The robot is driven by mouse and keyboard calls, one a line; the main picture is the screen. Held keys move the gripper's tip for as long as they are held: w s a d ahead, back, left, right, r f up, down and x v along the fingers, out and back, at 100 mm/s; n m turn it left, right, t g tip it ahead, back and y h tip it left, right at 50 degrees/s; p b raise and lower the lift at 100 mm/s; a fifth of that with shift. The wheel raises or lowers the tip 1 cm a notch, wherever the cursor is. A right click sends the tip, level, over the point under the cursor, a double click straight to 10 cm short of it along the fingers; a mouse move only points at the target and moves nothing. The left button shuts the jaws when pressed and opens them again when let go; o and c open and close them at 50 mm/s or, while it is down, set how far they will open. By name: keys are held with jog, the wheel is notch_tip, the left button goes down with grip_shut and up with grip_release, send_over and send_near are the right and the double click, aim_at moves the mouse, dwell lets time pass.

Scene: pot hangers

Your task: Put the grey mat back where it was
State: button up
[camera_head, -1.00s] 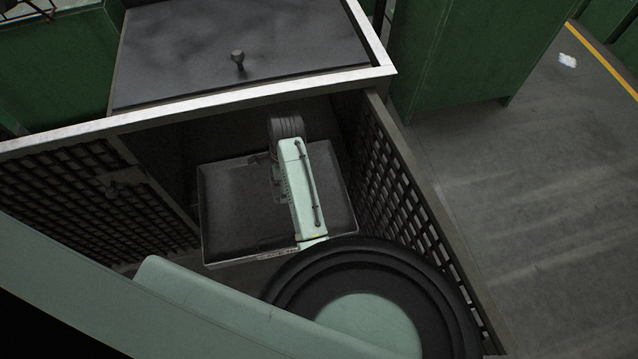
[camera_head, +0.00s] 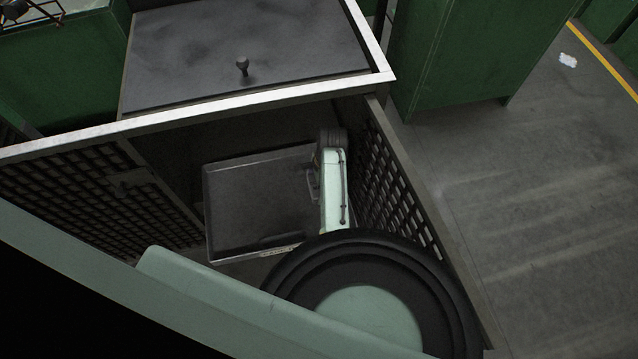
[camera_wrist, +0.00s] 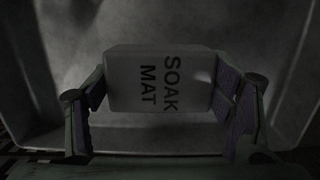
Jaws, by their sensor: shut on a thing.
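The grey mat (camera_wrist: 155,92) is a small blocky piece with "SOAK MAT" printed in dark letters. It fills the space between the fingers of my gripper (camera_wrist: 164,108) in the wrist view, and my gripper is shut on it. Around and behind it is a pale grey surface with raised walls. In the head view my gripper (camera_head: 313,184) is by the right side of a dark, shallow tray (camera_head: 250,207) inside the cabinet. My arm hides the mat there.
The cabinet has a light metal top frame (camera_head: 200,118) and a dark top panel with a knob (camera_head: 242,66). Mesh doors stand open at left (camera_head: 70,200) and right (camera_head: 395,185), the right one close to my arm. Green cabinets (camera_head: 460,60) stand behind. Open floor lies right.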

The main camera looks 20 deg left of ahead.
jog(key=shift+w+d+f, duration=0.1)
jog(key=shift+w+d, duration=0.05)
jog(key=shift+f, duration=0.2)
jog(key=o, duration=1.1)
jog(key=shift+r, duration=0.15)
jog(key=r, duration=0.5)
jog(key=d+r+b, duration=0.1)
jog(key=r, duration=0.1)
jog(key=shift+w+r, duration=0.25)
jog(key=shift+w, duration=0.05)
